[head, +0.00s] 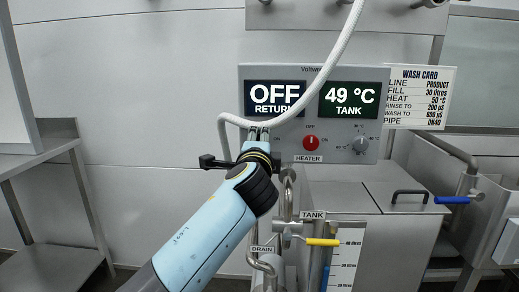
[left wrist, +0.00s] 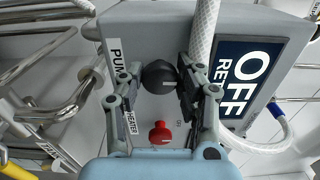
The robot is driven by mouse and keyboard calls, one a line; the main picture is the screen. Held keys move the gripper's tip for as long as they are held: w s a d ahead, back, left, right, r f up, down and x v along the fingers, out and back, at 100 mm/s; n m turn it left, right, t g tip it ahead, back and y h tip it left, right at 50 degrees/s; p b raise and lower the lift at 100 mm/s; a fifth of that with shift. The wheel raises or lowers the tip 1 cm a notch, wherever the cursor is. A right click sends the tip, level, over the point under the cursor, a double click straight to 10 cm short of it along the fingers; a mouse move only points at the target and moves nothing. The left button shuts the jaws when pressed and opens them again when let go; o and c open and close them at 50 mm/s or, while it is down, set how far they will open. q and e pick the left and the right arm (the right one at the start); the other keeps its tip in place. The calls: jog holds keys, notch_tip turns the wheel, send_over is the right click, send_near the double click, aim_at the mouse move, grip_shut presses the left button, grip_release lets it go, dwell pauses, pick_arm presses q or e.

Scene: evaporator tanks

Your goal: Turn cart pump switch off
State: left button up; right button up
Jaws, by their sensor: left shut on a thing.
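The pump switch is a round black knob (left wrist: 160,77) beside the PUMP label (left wrist: 117,62) on the grey control box (head: 310,72). My left gripper (left wrist: 161,78) is shut on the knob, with one finger on each side of it in the left wrist view. In the head view my left gripper (head: 256,134) reaches up to the lower left of the box and hides the knob. The left display (head: 274,97) reads OFF RETURN. My right gripper is not in view.
A red heater knob (head: 311,143) and a grey dial (head: 360,144) sit right of my gripper. A white hose (head: 342,45) crosses the box front close above my gripper. Pipes with a yellow-handled valve (head: 322,242) stand below. A steel table (head: 50,150) is at left.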

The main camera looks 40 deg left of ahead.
pick_arm(q)
jog(key=shift+f+n, duration=0.1)
jog(key=shift+n, duration=0.2)
dwell(0.4)
jog(key=o, duration=1.1)
jog(key=shift+o, duration=0.2)
jog(key=v, duration=0.7)
jog(key=shift+s, duration=0.25)
jog(key=shift+d, duration=0.1)
